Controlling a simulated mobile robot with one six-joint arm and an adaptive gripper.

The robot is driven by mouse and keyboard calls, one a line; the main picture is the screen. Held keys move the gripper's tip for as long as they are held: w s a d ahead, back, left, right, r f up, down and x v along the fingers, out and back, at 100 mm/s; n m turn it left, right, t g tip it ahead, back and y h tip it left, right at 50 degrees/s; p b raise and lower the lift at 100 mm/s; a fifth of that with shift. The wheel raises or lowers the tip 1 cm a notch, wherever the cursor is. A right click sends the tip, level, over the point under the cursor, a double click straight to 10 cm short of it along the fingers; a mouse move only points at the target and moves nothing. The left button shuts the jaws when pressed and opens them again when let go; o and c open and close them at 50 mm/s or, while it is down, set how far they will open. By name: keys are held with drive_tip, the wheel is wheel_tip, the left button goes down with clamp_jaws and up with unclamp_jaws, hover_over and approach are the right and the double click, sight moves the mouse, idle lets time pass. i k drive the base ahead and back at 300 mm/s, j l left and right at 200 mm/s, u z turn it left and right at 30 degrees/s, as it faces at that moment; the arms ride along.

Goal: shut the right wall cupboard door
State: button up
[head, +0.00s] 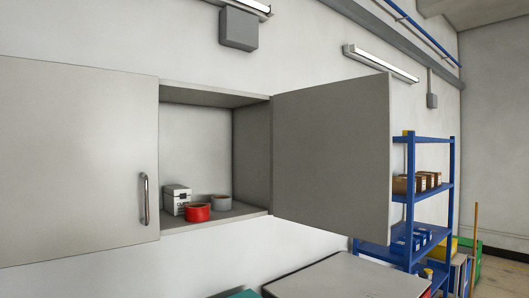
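The right wall cupboard door (332,160) is a plain grey panel. It stands wide open, swung out to the right from the hinge side of the cupboard opening. Its handle does not show from here. The right cupboard (251,155) is open to view; on its floor are a white box (176,198), a red tape roll (197,212) and a grey roll (221,203). The left cupboard door (75,165) is shut and has a vertical metal handle (145,199). My gripper is not in view.
A flat grey top (345,278) lies below the open door. A blue shelf rack (409,200) with brown boxes stands behind the door to the right. The space in front of the cupboard opening looks clear.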

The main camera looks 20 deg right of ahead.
sight(332, 142)
drive_tip(key=i+l+u, duration=0.1)
drive_tip(key=l+u, duration=0.15)
drive_tip(key=u, duration=0.15)
drive_tip(key=l+u, duration=0.6)
drive_tip(key=u, duration=0.15)
drive_tip(key=l+u, duration=0.4)
drive_tip(key=k+l, duration=0.1)
drive_tip(key=l, duration=0.5)
drive_tip(key=k+l, duration=0.1)
drive_tip(key=l, duration=0.55)
drive_tip(key=k+l, duration=0.1)
drive_tip(key=l, duration=0.5)
drive_tip(key=k+l, duration=0.1)
drive_tip(key=l, duration=0.5)
drive_tip(key=k+j+u, duration=0.1)
drive_tip(key=k+j, duration=0.35)
drive_tip(key=j, duration=0.15)
